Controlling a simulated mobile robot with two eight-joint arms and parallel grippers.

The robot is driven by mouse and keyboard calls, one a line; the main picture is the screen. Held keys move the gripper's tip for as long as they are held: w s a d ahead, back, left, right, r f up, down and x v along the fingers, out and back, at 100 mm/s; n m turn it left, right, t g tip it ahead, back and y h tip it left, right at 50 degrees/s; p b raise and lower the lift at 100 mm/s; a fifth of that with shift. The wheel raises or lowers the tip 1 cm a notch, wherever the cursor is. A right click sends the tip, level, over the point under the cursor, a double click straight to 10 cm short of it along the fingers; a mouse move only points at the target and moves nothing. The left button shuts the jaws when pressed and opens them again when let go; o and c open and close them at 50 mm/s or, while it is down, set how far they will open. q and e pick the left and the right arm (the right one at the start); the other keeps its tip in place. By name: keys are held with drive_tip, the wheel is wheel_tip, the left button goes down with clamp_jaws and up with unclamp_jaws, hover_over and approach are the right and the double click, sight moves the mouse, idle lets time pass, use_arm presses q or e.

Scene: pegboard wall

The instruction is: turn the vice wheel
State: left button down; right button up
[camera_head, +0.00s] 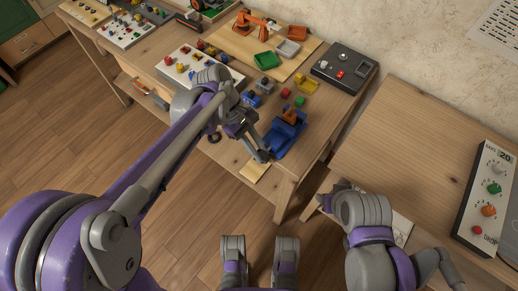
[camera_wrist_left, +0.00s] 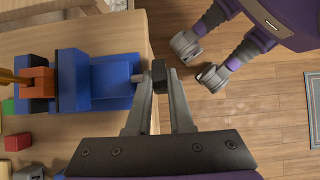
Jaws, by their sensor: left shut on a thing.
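The blue vice (camera_head: 285,138) is at the near edge of the workbench, with an orange block (camera_head: 290,115) between its jaws. In the left wrist view the vice (camera_wrist_left: 108,80) lies left of my fingers, and its grey shaft leads to the dark vice wheel (camera_wrist_left: 158,76). The orange block also shows there (camera_wrist_left: 38,82). My left gripper (camera_head: 263,156) is at the near end of the vice. In the left wrist view my left gripper (camera_wrist_left: 159,84) is shut on the wheel, one finger on each side. The wheel is hard to make out in the head view.
Small coloured blocks (camera_head: 285,92) lie behind the vice. A dark control box (camera_head: 344,68) stands at the bench's back right. A second table with a knob panel (camera_head: 488,200) is at the right, across a gap. Open wooden floor (camera_wrist_left: 255,115) lies beyond the bench edge.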

use_arm(q)
drive_tip(key=c, duration=0.8)
unclamp_jaws()
drive_tip(key=p+v, duration=0.1)
drive_tip(key=v, duration=0.9)
drive_tip(key=shift+a+r+p, duration=0.2)
drive_tip(key=shift+r+p, duration=0.15)
drive_tip(key=shift+p, duration=0.05)
drive_tip(key=shift+w, duration=0.15)
